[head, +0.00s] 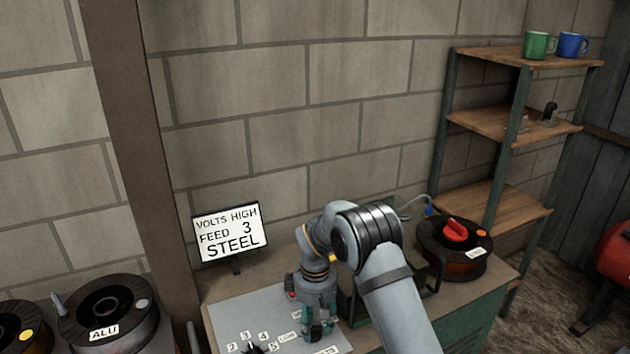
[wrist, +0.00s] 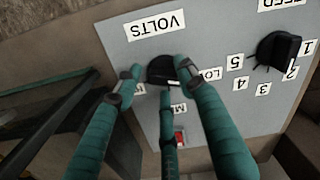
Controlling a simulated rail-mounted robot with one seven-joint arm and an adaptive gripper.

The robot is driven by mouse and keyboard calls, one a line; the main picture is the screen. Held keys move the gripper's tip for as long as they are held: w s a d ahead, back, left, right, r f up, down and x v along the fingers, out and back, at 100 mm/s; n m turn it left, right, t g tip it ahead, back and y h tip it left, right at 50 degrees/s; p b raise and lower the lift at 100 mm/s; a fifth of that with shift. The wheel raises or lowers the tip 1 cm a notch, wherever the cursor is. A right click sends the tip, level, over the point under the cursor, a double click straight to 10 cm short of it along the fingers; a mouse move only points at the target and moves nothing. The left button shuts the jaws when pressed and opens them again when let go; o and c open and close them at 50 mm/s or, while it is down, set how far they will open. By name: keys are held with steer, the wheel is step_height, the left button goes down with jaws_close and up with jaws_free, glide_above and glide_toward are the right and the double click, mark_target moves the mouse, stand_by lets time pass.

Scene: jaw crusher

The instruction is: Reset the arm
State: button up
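My arm reaches down to a grey control panel (head: 235,318), and my gripper (head: 318,328) points down at its right part. In the wrist view, the three green fingers of my gripper (wrist: 160,78) stand spread around the black VOLTS knob (wrist: 160,68). A small gap shows between the left fingertip and the knob. The right finger overlaps the knob's edge, so contact there is unclear. The knob's pointer is partly hidden by the fingers. The grey panel (wrist: 215,35) also carries a black FEED knob (wrist: 277,50) with number labels.
A sign (head: 229,232) reads VOLTS HIGH, FEED 3, STEEL. A spool labelled ALU (head: 110,308) stands at left. A dark spool (head: 452,247) with a red knob sits right of my arm. A shelf (head: 500,200) with green (head: 538,45) and blue (head: 571,45) mugs stands behind.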

steer(key=m, duration=0.5)
steer(key=shift+s+b, duration=0.15)
steer(key=shift+b, duration=0.2)
steer(key=shift+m, duration=0.5)
steer(key=shift+r, duration=2.9)
